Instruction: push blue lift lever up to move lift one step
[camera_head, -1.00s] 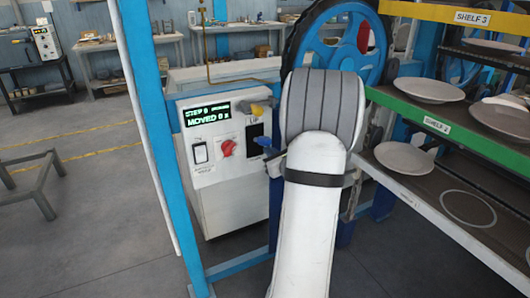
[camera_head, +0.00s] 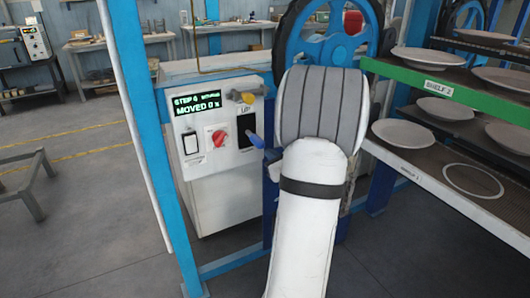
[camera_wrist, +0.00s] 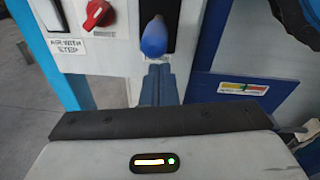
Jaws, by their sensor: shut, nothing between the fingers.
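The blue lift lever (camera_head: 254,139) sticks out of a dark slot at the right of the white control panel (camera_head: 218,137). In the wrist view the lever (camera_wrist: 154,38) shows as a rounded blue handle just beyond my fingertips. My gripper (camera_wrist: 158,70) is shut and empty, its blue fingers together right below the lever's end. I cannot tell whether they touch it. In the head view my arm hides most of the gripper. The panel's green display (camera_head: 197,103) appears to read step 0, moved 0.
A red knob (camera_head: 219,138) and a white switch (camera_head: 190,143) sit left of the lever, with a yellow knob (camera_head: 247,97) above. A blue post (camera_head: 157,130) stands left of the panel. Shelves with plates (camera_head: 403,133) are at right, close to my arm.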

